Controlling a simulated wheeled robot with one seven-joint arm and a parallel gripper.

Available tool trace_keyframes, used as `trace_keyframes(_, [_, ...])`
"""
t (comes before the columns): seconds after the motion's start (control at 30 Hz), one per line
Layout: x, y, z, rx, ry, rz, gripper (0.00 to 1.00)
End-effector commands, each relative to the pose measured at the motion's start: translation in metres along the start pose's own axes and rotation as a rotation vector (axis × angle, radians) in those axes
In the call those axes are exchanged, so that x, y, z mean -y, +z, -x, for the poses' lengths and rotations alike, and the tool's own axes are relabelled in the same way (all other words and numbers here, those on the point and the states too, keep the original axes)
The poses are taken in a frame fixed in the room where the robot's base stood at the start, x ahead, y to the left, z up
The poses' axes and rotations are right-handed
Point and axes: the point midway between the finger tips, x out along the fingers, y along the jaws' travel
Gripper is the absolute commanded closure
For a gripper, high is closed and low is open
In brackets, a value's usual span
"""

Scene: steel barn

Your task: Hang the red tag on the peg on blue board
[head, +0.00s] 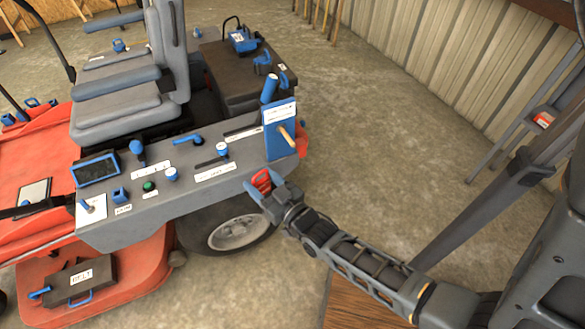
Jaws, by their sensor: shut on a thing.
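The blue board (278,147) stands upright at the right end of the machine's grey control panel, with a white label near its top. A tan peg (287,134) sticks out of its face. My gripper (259,184) is just below and left of the board, beside the panel's front edge and above the wheel. It is shut on the red tag (262,179), which shows between its blue fingers. The tag is apart from the peg, lower and to the left. The fingers hide part of the tag, and its hole cannot be made out.
The grey control panel (180,199) carries blue knobs, a green button and a screen. A black wheel (232,231) is below my gripper. A red mower deck (125,275) is at lower left. Concrete floor (370,150) is clear right of the board.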

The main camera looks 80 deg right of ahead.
Motion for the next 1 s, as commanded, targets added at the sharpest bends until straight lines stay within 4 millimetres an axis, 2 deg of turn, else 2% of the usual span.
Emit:
trace_keyframes(0.03, [-0.024, -0.002, 0.011, 0.002, 0.063, 0.0, 0.7])
trace_keyframes(0.1, [-0.05, -0.003, 0.024, 0.002, 0.132, 0.0, 0.7])
trace_keyframes(0.2, [-0.077, -0.005, 0.041, 0.0, 0.212, 0.001, 0.7])
trace_keyframes(0.3, [-0.095, -0.006, 0.054, 0.0, 0.268, 0.002, 0.7])
trace_keyframes(0.53, [-0.109, -0.007, 0.065, -0.001, 0.312, 0.002, 0.7])
trace_keyframes(1.0, [-0.116, -0.003, 0.043, -0.003, 0.311, 0.001, 0.7])
